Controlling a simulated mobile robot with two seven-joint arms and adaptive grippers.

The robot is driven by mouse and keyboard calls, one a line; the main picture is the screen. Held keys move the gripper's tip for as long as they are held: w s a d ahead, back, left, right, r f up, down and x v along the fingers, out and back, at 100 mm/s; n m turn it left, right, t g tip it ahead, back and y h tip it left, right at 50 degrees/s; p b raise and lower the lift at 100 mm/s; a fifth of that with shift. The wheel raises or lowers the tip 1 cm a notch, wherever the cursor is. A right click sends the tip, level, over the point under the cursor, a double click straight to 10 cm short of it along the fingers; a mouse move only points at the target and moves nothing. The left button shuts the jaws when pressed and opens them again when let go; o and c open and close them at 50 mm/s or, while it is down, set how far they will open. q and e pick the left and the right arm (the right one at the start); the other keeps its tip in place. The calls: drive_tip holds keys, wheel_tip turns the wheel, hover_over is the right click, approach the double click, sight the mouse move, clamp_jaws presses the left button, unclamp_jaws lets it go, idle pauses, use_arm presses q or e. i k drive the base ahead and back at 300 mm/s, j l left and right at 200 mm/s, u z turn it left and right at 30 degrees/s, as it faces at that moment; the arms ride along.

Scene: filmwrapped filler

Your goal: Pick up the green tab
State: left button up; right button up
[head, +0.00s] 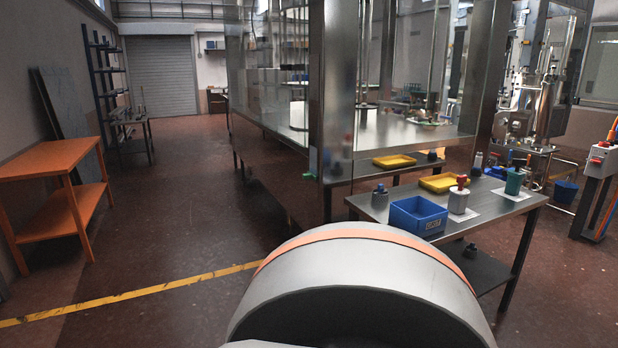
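A small green piece (312,161) shows on the lower corner post of the large steel and glass machine, left of the metal table. It looks like the green tab, but it is too small to make out its shape or how it is attached. Neither of my grippers is in view.
An orange bench (52,160) stands left. The floor between (190,210) is open.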

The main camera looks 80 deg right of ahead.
sight(309, 175)
drive_tip(key=z, duration=2.7)
drive_tip(key=i+j+z, duration=0.1)
drive_tip(key=i+z, duration=0.15)
drive_tip(key=z, duration=0.2)
drive_tip(key=i+j+z, duration=0.25)
drive_tip(key=z, duration=0.2)
drive_tip(key=i+j+z, duration=0.2)
drive_tip(key=j, duration=0.2)
drive_tip(key=i+j+z, duration=0.15)
drive_tip(key=i+j, duration=0.15)
drive_tip(key=j, duration=0.15)
drive_tip(key=i+j, duration=0.15)
drive_tip(key=j, duration=0.15)
drive_tip(key=i+j+z, duration=0.1)
drive_tip(key=j, duration=0.2)
drive_tip(key=i+j, duration=0.2)
drive_tip(key=j, duration=0.1)
